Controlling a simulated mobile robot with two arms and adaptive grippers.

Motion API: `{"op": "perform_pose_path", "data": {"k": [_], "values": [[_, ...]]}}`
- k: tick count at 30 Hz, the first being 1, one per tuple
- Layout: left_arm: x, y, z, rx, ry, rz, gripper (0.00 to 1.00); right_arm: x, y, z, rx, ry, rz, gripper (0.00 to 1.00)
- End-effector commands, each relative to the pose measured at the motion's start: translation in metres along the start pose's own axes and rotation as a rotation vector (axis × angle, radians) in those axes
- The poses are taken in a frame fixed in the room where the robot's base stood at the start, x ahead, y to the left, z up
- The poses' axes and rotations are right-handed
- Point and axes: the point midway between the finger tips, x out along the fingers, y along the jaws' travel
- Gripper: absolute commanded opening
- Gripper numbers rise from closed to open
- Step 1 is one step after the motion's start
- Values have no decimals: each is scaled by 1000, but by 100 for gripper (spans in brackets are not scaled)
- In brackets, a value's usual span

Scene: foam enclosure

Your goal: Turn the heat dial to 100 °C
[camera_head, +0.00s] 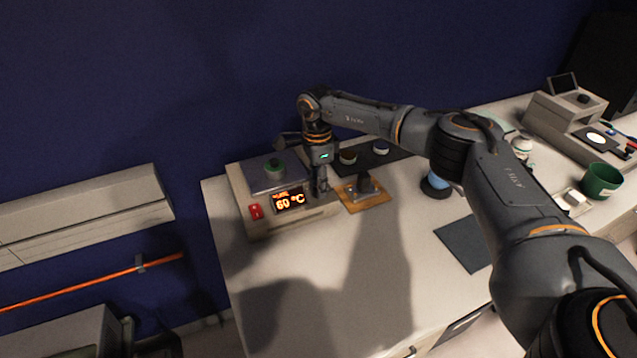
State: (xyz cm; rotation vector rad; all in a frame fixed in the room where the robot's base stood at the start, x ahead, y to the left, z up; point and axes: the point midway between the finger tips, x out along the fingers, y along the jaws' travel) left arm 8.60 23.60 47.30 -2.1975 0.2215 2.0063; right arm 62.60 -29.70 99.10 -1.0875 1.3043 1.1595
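The heating device (246,196) is a beige box at the left end of the white bench. Its lit display (290,201) reads 60 °C, with a red switch (256,212) to the left of it. My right gripper (321,186) points down at the right end of the device's front, just right of the display. The heat dial is not visible, and the gripper covers that part of the front. I cannot tell whether its fingers are open or touching anything. My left gripper is not in view.
A dark stand on an orange-brown wooden base (376,199) is close to the right of the gripper. A blue and black round item (436,184), a dark mat (464,243) and a green cup (601,181) are further right. The bench front is clear (330,290).

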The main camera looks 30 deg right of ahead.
Motion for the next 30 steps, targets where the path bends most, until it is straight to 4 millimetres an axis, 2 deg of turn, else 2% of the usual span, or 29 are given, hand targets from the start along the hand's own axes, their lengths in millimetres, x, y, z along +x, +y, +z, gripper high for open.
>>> {"op": "perform_pose_path", "data": {"k": [8,14,30], "values": [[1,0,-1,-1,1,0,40,0,0,0,20,-1,-1,0],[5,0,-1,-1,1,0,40,1,0,0,106,-6,-1,0],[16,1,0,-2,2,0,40,0,0,-1,583,-34,-2,0]]}}
